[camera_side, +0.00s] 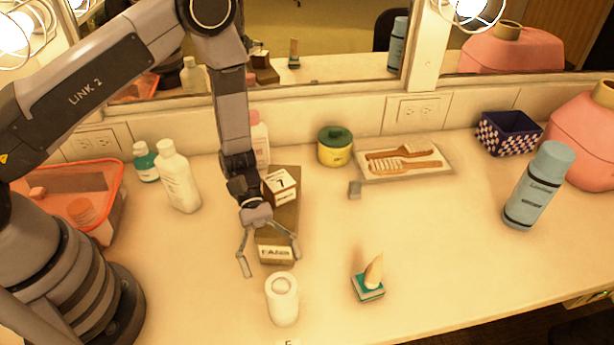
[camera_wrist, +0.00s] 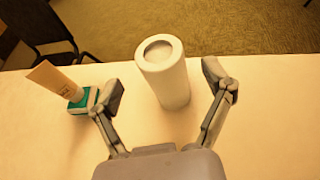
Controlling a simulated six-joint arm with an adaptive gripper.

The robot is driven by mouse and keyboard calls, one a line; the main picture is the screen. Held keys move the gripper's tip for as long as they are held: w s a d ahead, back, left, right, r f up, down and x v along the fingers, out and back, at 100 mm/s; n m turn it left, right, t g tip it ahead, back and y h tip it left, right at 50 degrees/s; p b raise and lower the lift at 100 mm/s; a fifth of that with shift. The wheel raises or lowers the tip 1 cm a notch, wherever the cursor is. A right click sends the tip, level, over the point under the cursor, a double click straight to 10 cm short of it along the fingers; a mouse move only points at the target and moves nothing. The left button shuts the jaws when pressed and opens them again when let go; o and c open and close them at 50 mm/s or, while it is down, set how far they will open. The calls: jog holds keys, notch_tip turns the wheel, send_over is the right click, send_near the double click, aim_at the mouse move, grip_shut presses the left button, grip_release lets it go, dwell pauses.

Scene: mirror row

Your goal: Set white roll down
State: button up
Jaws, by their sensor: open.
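The white roll (camera_side: 283,302) stands upright on the counter near its front edge. It also shows upright in the wrist view (camera_wrist: 168,82), between and beyond the spread fingers. My gripper (camera_side: 269,263) is open and empty, just behind the roll and above the counter in the side view.
A teal block with a cream cone-shaped item (camera_side: 369,281) stands right of the roll. A brown box with a labelled front (camera_side: 275,249) is behind my gripper. A tray with brushes (camera_side: 404,160) and a blue bottle (camera_side: 538,187) are farther back. The centre-right counter is clear.

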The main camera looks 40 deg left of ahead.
jog(key=v, duration=0.7)
jog(key=s+a+r+m+t+y, duration=0.1)
jog(key=a+r+m+y, duration=0.2)
jog(key=r, duration=0.5)
jog(key=s+a+r+m+t+y, duration=0.1)
jog(key=a+r+m+t+y, duration=0.2)
jog(key=r, duration=0.5)
jog(key=s+a+r+m+t+y, duration=0.5)
jog(key=s+a+r+t, duration=0.3)
jog(key=s+a+r, duration=0.3)
notch_tip(320, 180, up, 3)
jog(key=shift+s+a+f+m+t+y, duration=0.2)
jog(key=shift+a+m+t+y, duration=0.15)
jog(key=shift+a, duration=0.25)
